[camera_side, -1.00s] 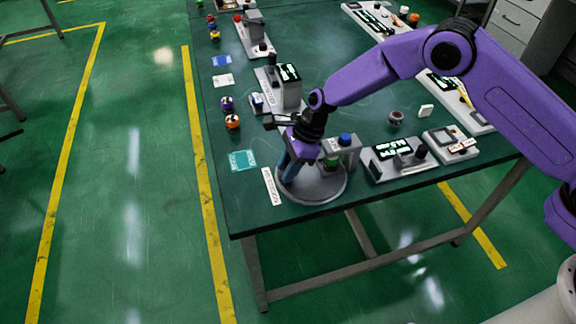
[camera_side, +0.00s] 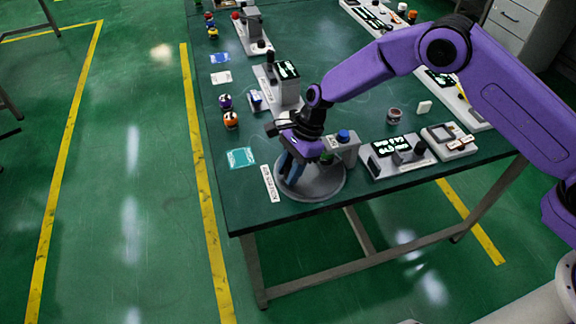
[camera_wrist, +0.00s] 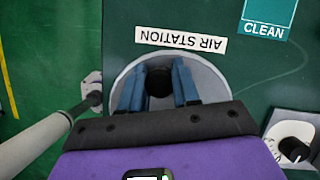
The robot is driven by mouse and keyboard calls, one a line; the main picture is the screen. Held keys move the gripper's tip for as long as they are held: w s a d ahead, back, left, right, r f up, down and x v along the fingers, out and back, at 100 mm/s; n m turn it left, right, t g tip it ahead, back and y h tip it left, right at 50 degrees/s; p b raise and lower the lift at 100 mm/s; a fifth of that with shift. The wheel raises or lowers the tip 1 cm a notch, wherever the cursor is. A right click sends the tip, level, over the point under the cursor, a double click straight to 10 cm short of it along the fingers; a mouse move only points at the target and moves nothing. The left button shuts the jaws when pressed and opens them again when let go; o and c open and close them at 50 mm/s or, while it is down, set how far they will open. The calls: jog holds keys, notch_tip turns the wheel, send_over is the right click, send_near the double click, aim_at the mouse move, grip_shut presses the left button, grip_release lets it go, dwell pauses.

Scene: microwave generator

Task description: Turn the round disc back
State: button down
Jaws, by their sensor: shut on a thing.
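The round grey disc (camera_side: 322,188) lies at the near end of the green table, beside the "AIR STATION" label (camera_side: 270,183). It also shows in the wrist view (camera_wrist: 212,80), partly covered by my gripper. My gripper (camera_side: 284,172) points down over the disc's left part. In the wrist view its blue fingers (camera_wrist: 158,88) stand on both sides of a dark round knob (camera_wrist: 159,80) and are shut on it. A grey post with a blue cap (camera_side: 343,136) stands behind the disc. A green part beneath it is mostly hidden by my gripper.
A teal "CLEAN" card (camera_side: 241,157) lies left of the disc. A grey device with a lit display (camera_side: 398,153) stands close on the right. Orange and purple small items (camera_side: 230,120) sit near the left edge. The table's front edge is close to the disc.

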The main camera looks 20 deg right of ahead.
aim_at(309, 194)
jog(key=shift+s+d+n+g+h, duration=0.15)
jog(key=shift+s+d+n+g, duration=0.15)
jog(key=shift+n, duration=0.4)
jog(key=shift+s+d+n+g+h, duration=0.15)
jog(key=shift+s+n, duration=0.2)
jog(key=shift+n, duration=0.35)
jog(key=shift+s+d+n+g+h, duration=0.15)
jog(key=shift+s+n+g, duration=0.15)
jog(key=shift+n, duration=0.4)
jog(key=shift+s+d+n+g+h, duration=0.25)
jog(key=shift+s+d+n, duration=0.15)
jog(key=shift+n, duration=0.55)
jog(key=shift+s+d+n+g+h, duration=0.2)
jog(key=shift+s+d+n, duration=0.15)
jog(key=shift+n, duration=0.6)
jog(key=shift+s+d+n+h, duration=0.2)
jog(key=shift+d+n+h, duration=0.25)
jog(key=shift+n, duration=0.45)
jog(key=shift+d, duration=0.1)
jog(key=c, duration=0.8)
grip_release()
jog(key=v, duration=1.7)
jog(key=shift+w, duration=0.3)
